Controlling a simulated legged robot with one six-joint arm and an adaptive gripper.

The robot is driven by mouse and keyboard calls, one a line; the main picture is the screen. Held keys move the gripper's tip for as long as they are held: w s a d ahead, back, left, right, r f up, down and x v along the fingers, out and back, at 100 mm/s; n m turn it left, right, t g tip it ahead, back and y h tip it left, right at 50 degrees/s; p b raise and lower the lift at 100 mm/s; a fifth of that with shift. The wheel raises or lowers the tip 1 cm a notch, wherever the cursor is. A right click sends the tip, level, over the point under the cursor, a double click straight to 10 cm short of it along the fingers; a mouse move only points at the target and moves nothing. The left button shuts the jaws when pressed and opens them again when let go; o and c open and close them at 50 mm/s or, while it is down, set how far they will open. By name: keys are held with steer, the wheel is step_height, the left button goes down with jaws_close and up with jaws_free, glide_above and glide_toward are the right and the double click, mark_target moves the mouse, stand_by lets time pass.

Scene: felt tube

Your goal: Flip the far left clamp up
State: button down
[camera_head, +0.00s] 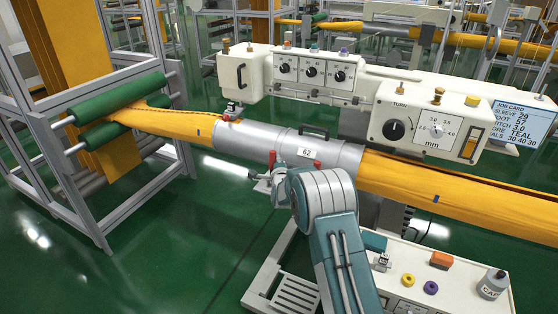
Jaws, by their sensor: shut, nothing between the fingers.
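The silver sleeve (268,144) lies around the yellow felt tube, with a black handle on top and a "62" label. The far left clamp (232,109) is a small metal fitting with red parts at the sleeve's far left edge; its lever position is too small to tell. Small red and metal parts near my wrist are hard to tell apart from a near clamp. My gripper (265,183) is shut and empty, low at the near left side of the sleeve, partly hidden by my arm. It is apart from the far left clamp.
A white control housing with dials (313,72) stands behind the tube. Green rollers (120,97) in a metal frame stand left. Green floor lies open at lower left.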

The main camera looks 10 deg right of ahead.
mark_target(272, 160)
steer(key=s+a+n+t, duration=0.2)
steer(key=shift+s+f+t+y, duration=0.1)
steer(key=shift+t+y, duration=0.2)
steer(key=shift+t, duration=0.1)
steer(key=shift+s+a+f+n+t+y, duration=0.3)
steer(key=shift+s+a+n+t, duration=0.2)
steer(key=shift+s+n+t, duration=0.1)
steer(key=shift+s+a+f+n+t+y, duration=0.15)
steer(key=shift+s+a+f+n+t, duration=0.25)
steer(key=shift+s+n+t, duration=0.2)
steer(key=shift+s+a+f+n+t+y, duration=0.25)
steer(key=shift+s+a+n+t, duration=0.25)
steer(key=shift+s+a+n, duration=0.1)
steer(key=shift+f, duration=0.15)
